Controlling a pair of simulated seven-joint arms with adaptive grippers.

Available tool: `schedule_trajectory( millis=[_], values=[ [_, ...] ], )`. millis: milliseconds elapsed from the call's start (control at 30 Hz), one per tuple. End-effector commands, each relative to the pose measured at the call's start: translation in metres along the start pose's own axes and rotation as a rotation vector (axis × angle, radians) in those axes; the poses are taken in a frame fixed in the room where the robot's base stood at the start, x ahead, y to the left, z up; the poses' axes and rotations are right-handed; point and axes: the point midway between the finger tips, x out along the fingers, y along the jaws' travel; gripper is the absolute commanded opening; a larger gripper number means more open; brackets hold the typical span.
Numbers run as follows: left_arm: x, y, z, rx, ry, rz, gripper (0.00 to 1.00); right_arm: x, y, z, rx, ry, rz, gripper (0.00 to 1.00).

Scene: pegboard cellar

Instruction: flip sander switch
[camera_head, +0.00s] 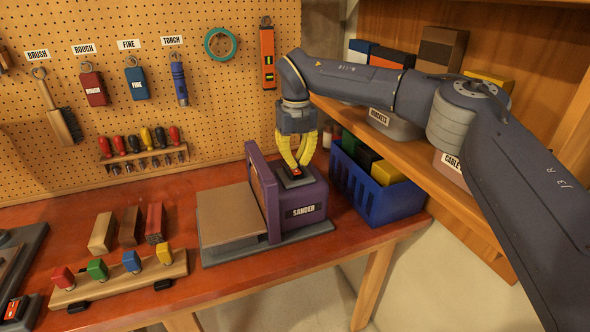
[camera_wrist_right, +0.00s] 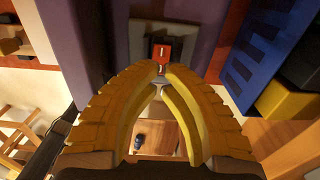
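The sander (camera_head: 315,194) is a purple machine with a SANDER label, standing on the bench with a flat brown table at its left. Its switch is a small red rocker (camera_head: 297,172) on a dark plate on top of the housing. The red rocker also shows in the right wrist view (camera_wrist_right: 161,52), just beyond the fingertips. My right gripper (camera_head: 295,167) points down at the switch, its yellow fingers drawn together at the tips with nothing seen between them. The tips are at or just above the rocker; contact is not clear. My left gripper is out of view.
A blue crate (camera_head: 372,195) with boxes stands close right of the sander. A wooden rack (camera_head: 120,282) with coloured blocks and several sanding blocks (camera_head: 129,226) lie to the left. The pegboard (camera_head: 215,110) with hung tools is behind; a shelf (camera_head: 440,150) is at right.

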Motion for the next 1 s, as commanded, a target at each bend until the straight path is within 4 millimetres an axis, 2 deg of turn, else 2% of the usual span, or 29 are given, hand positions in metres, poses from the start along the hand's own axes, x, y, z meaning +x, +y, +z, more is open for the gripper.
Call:
schedule_trajectory(
  millis=[1000],
  values=[
    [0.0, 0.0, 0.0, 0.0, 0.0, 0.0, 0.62, 0.013, 0.0, 0.0, 0.0, 0.001, 0.0, 0.0]
  ],
)
